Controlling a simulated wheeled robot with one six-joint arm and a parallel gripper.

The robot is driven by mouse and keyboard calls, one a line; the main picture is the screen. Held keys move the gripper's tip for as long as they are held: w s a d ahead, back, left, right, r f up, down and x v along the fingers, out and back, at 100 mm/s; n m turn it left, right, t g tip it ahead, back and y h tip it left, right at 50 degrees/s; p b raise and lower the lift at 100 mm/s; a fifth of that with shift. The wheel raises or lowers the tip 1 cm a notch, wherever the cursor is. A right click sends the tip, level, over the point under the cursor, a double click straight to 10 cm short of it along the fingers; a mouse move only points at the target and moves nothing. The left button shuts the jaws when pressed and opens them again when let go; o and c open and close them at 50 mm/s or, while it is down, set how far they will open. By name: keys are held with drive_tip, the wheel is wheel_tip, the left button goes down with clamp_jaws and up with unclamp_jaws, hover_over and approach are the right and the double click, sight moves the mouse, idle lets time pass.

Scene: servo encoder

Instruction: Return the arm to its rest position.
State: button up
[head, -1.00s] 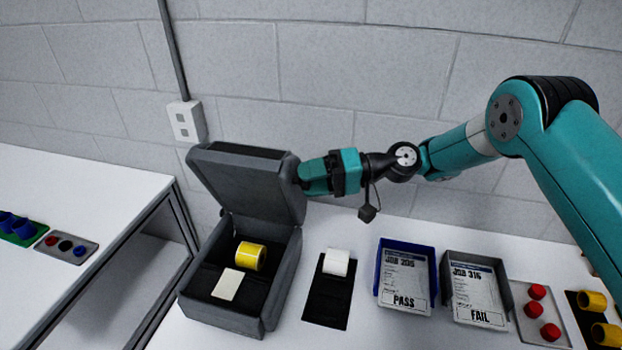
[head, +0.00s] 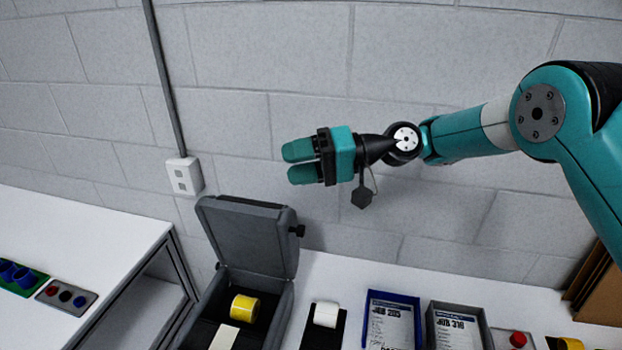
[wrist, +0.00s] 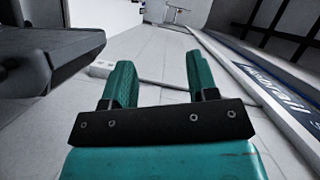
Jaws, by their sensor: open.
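My gripper (head: 290,163) is a teal pair of fingers on a black mount, held in the air in front of the block wall, above and right of the open grey case. Its fingers are apart with nothing between them, and they point left in the head view. The wrist view also shows the two fingers (wrist: 161,85) spread and empty. My arm reaches in from the right side of the head view.
The grey case (head: 250,236) stands open with a yellow cylinder (head: 245,307) inside. A white block (head: 326,314) on a black mat, a blue tray (head: 393,296) and a grey tray (head: 458,306) stand to its right. A wall socket (head: 185,175) is at left.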

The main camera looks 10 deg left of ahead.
drive_tip(key=shift+f, duration=0.1)
drive_tip(key=s+d+f+t+h+b, duration=0.1)
drive_tip(key=s+d+f+h+b, duration=0.2)
drive_tip(key=s+d+f+b, duration=0.2)
drive_tip(key=s+d+f+t+h+b, duration=0.2)
drive_tip(key=s+d+f+h+b, duration=0.2)
drive_tip(key=s+d, duration=0.7)
drive_tip(key=s+d+f+t+h+b, duration=0.2)
drive_tip(key=s+d+f+h+b, duration=0.2)
drive_tip(key=s+d+f+b, duration=0.4)
drive_tip(key=d+b, duration=0.2)
drive_tip(key=shift+d+m+b, duration=0.3)
drive_tip(key=shift+m, duration=0.1)
drive_tip(key=shift+w, duration=0.1)
idle(4.8)
